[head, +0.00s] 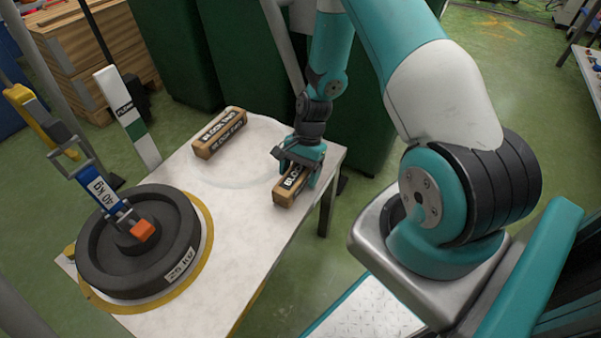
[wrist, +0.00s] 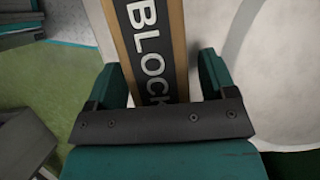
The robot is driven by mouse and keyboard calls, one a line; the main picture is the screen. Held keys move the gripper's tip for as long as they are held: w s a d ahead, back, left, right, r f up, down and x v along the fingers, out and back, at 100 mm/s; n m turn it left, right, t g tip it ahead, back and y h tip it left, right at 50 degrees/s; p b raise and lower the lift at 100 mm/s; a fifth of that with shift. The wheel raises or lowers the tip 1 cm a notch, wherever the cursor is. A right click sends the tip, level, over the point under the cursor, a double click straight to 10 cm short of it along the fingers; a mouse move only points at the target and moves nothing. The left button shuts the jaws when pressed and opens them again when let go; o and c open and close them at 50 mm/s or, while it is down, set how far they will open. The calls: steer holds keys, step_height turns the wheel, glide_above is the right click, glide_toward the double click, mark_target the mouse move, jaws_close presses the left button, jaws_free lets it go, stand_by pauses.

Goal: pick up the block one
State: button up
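A wooden block with a dark label reading "BLOCK" (head: 287,192) lies near the right edge of the white table; the rest of its label is hidden by my gripper. The other block (head: 220,134), which appears to read "BLOCK TWO", lies farther back to the left. My gripper (head: 300,172) is down over the near block. In the wrist view the block (wrist: 150,45) runs between the two fingers of my gripper (wrist: 162,82). The fingers are apart, with a narrow gap at the right finger; contact at the left finger is unclear.
The white table (head: 185,172) carries a black round weight (head: 140,255) marked 25 KG on a yellow-rimmed disc at the left. A blue hanging piece marked 40 KG (head: 100,190) is above it. Dark green bins (head: 240,50) stand behind. The table's middle is clear.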

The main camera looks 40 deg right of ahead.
steer(key=c, duration=1)
steer(key=shift+r, duration=0.1)
